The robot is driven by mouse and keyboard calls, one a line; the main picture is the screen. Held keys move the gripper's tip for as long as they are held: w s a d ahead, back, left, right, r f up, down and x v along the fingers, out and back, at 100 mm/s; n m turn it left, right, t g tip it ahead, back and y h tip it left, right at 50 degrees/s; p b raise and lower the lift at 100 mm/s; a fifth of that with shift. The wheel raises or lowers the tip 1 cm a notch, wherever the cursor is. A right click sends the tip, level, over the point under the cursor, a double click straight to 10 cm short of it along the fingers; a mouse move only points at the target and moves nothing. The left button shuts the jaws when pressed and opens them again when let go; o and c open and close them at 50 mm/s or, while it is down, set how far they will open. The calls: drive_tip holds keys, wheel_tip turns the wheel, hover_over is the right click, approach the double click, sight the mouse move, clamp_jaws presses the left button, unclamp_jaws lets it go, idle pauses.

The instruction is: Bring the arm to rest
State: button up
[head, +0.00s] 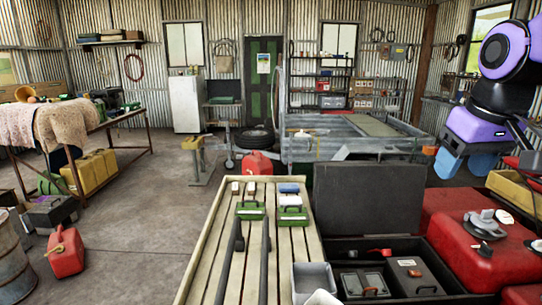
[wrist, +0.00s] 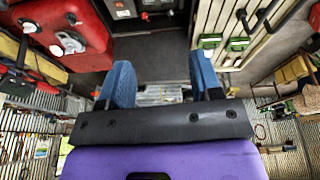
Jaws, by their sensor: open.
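My arm is raised at the right of the head view, its purple and black links folded above the red tank. My gripper (head: 464,170) hangs there with its blue fingers apart. In the wrist view the two blue fingers of my gripper (wrist: 159,70) stand wide apart with nothing held between them. Dark surface shows beyond the gap. The upper part of the arm is cut off by the right edge of the head view.
A red tank (head: 450,225) stands below my arm at the right. Beside it is an open black case (head: 367,205) with its lid upright. A grey trailer (head: 345,150) stands behind. Concrete floor (head: 150,200) is open at left.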

drive_tip(key=s+a+f+t, duration=0.1)
drive_tip(key=s+f+t, duration=0.1)
drive_tip(key=s, duration=0.9)
drive_tip(key=shift+s+f+m, duration=0.2)
drive_tip(key=shift+f+m, duration=0.2)
drive_tip(key=shift+f, duration=0.05)
